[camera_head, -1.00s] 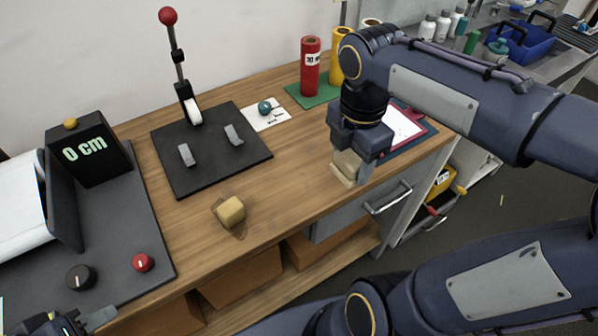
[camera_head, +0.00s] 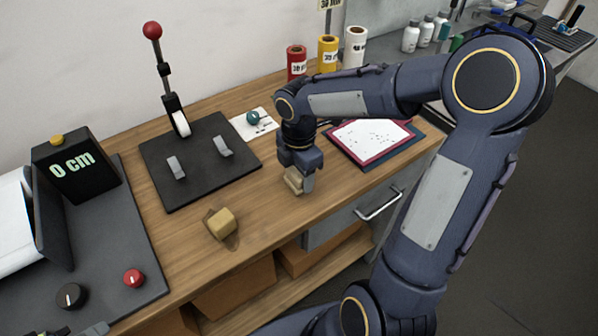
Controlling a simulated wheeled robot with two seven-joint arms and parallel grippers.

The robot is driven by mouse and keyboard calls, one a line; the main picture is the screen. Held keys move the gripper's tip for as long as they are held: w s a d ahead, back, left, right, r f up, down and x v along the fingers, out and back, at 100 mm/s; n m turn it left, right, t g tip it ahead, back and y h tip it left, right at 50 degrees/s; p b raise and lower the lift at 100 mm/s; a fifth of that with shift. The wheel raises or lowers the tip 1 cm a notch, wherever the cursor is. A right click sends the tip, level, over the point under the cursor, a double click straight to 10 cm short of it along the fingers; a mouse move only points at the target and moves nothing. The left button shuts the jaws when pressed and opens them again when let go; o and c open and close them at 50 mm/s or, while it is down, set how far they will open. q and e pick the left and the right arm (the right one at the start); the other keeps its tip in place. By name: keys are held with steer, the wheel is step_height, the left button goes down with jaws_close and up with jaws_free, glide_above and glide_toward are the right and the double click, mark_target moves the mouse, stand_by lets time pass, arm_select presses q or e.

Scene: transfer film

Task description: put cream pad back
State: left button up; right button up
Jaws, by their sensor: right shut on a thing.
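My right gripper (camera_head: 298,182) is shut on a small cream pad (camera_head: 292,179) and holds it over the wooden worktop, to the right of the black plate. The gripper hides part of the pad, and I cannot tell whether it touches the wood. A yellowish block (camera_head: 222,222) sits on a thin brown patch at the front of the worktop, left of the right gripper. My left gripper (camera_head: 92,330) shows only a tip at the bottom left edge, and its jaws cannot be made out.
A black plate (camera_head: 200,190) carries two grey clamps and a red-knobbed lever (camera_head: 166,75). A white card (camera_head: 262,126) with a teal ball lies behind. A red-framed clipboard (camera_head: 372,138) lies right. Rolls stand at the back; a "0 cm" display (camera_head: 75,165) stands left.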

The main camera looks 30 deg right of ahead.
steer(key=shift+f, duration=0.2)
steer(key=o, duration=1)
steer(key=shift+c, duration=0.2)
step_height(320, 180, up, 12)
steer(key=s+a+f+m+t+y, duration=0.1)
steer(key=s+a+m+t+y, duration=0.1)
steer(key=s+m, duration=0.6)
steer(key=s+a+f+m+t+y, duration=0.1)
steer(key=s+a+f+m+t, duration=0.1)
steer(key=s+m, duration=0.7)
steer(key=m+t, duration=0.1)
steer(key=m, duration=0.2)
steer(key=shift+a+f+m+t+y+p, duration=0.25)
steer(key=shift+a+m+t+y+p, duration=0.05)
steer(key=shift+m+y+p, duration=0.1)
